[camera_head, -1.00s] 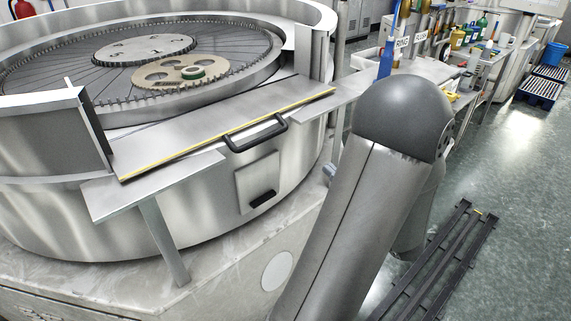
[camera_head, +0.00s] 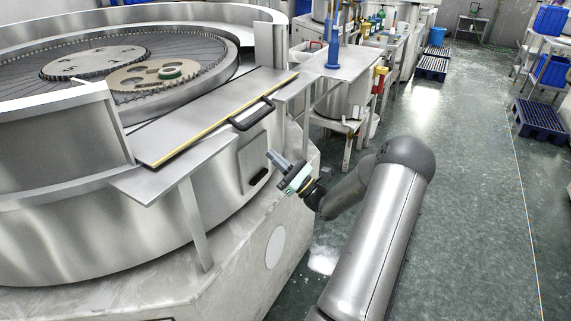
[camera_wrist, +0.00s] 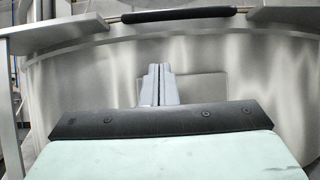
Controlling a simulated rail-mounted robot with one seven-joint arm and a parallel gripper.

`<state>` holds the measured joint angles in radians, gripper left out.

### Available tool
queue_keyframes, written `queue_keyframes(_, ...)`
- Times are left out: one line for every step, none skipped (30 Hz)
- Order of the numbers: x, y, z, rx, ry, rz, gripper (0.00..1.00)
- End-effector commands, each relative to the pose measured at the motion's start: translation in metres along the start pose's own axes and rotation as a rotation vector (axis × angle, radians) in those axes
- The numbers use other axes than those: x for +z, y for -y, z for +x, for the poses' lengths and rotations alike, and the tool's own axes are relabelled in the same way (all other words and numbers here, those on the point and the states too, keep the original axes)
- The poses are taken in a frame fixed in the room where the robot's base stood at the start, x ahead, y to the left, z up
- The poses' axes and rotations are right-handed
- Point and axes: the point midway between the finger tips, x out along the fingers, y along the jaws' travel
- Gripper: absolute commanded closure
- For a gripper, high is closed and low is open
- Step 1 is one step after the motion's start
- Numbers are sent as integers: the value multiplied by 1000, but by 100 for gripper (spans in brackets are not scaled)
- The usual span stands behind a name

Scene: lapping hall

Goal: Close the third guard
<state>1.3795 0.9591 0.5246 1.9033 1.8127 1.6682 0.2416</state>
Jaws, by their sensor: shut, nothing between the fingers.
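One guard of the round lapping machine, a flat steel panel (camera_head: 205,116) with a yellow edge strip, lies folded out nearly level in the gap of the rim wall. Its black bar handle (camera_head: 252,116) is on the outer edge. The handle also shows across the top of the wrist view (camera_wrist: 180,14). My gripper (camera_head: 274,157) is shut and empty, below and to the right of the handle in the head view and apart from it. In the wrist view my closed fingers (camera_wrist: 157,68) point at the machine's side, below the handle.
A steel shelf (camera_head: 150,187) on a leg juts out beside the panel. A small plate with a black pull (camera_head: 257,178) is on the machine's side below. Benches with bottles stand behind.

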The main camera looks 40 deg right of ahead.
Motion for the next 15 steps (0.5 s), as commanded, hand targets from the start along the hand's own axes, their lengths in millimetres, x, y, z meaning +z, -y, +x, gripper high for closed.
queue_keyframes(1, -1, 14, 5, 0, 0, 100)
queue_keyframes(2, -1, 20, 4, 1, -1, 100)
queue_keyframes(2, 0, 28, 3, 1, -1, 100)
queue_keyframes(1, -1, 34, 4, 0, 0, 100)
queue_keyframes(1, -1, 40, 3, 0, 1, 100)
queue_keyframes(1, -1, 48, 3, 1, 1, 100)
queue_keyframes(6, 0, 52, 2, 0, -1, 100)
queue_keyframes(10, 0, 55, 2, -1, -2, 100)
queue_keyframes(15, 0, 59, 1, -1, -3, 100)
queue_keyframes(17, 0, 61, 0, -2, -2, 100)
queue_keyframes(20, 0, 64, 0, -1, -2, 100)
queue_keyframes(22, 0, 66, 0, -1, -2, 100)
queue_keyframes(24, 0, 68, 1, -1, -1, 100)
queue_keyframes(25, 0, 70, 1, -1, -1, 100)
queue_keyframes(27, 0, 71, 1, -1, 0, 100)
